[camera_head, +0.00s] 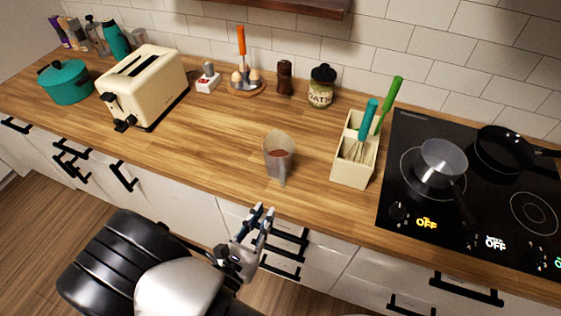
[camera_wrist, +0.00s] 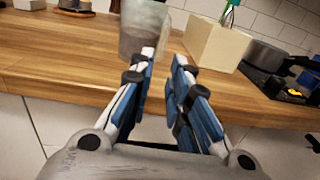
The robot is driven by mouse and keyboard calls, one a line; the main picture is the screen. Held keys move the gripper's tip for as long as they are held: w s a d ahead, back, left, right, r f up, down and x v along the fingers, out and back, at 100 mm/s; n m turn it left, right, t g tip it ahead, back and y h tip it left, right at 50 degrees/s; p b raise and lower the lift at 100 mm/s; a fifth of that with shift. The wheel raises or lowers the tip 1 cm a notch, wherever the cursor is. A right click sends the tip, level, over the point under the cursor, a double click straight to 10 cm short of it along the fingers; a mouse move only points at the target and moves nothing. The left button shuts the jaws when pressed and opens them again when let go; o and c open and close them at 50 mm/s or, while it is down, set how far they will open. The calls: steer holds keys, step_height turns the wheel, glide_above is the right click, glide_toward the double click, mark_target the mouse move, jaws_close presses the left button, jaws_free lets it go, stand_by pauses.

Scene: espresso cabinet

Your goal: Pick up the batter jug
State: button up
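The batter jug (camera_head: 279,156) is a clear, upright jug with some brown content, standing on the wooden counter near its front edge. Its handle points toward the front edge. My gripper (camera_head: 265,213) is in front of the counter, below and slightly left of the jug in the head view, and apart from it. In the wrist view the jug (camera_wrist: 143,28) is ahead, just beyond the fingertips and slightly left of the gap. The gripper (camera_wrist: 165,58) is open, with nothing between its fingers. The jug's top is cut off in the wrist view.
A cream utensil holder (camera_head: 353,165) with a whisk and green-handled tools stands right of the jug. Further right is the black hob (camera_head: 475,210) with a saucepan (camera_head: 440,165). An oats jar (camera_head: 322,88) and a toaster (camera_head: 145,87) stand further back. The counter left of the jug is clear.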

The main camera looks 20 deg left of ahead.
mark_target(282, 184)
steer(key=w, duration=0.4)
steer(key=w+d+b, duration=0.1)
steer(key=w, duration=0.3)
steer(key=w+d+b, duration=0.1)
steer(key=w, duration=0.3)
steer(key=shift+c, duration=0.3)
jaws_close()
